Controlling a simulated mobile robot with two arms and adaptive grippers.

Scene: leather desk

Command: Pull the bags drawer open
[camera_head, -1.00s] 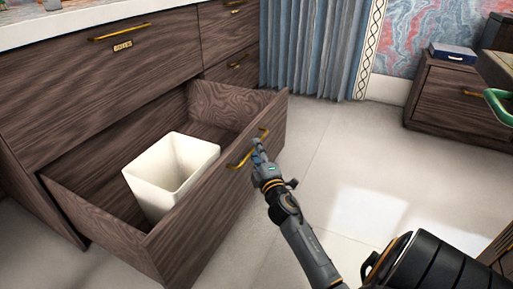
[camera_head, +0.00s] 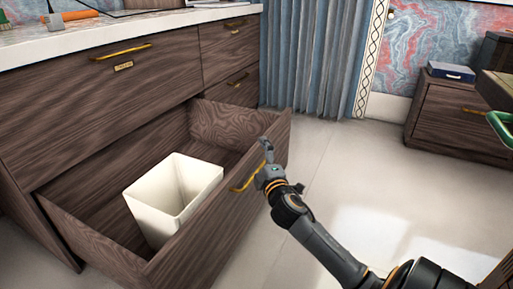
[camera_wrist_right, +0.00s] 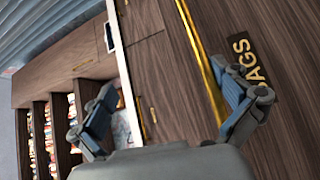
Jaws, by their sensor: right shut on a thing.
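The bags drawer (camera_head: 225,215) is the lower drawer of the brown wooden cabinet. It stands well out, with a white bin (camera_head: 165,205) inside. Its gold handle (camera_head: 246,176) is on the front; part is hidden by my right gripper (camera_head: 267,152). In the right wrist view the gold handle (camera_wrist_right: 197,55) runs between the fingers of the gripper (camera_wrist_right: 165,95), close to the right finger, beside a dark "BAGS" label (camera_wrist_right: 246,62). The right gripper is shut on the handle, though its fingers look spread there. My left gripper is not in view.
A closed drawer (camera_head: 100,95) with a gold handle is above the open one. A pale countertop (camera_head: 150,28) holds an orange-handled tool (camera_head: 78,16). Right of the drawer is bare floor (camera_head: 345,165). A low cabinet (camera_head: 455,115) with a blue box (camera_head: 451,71) stands far right.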

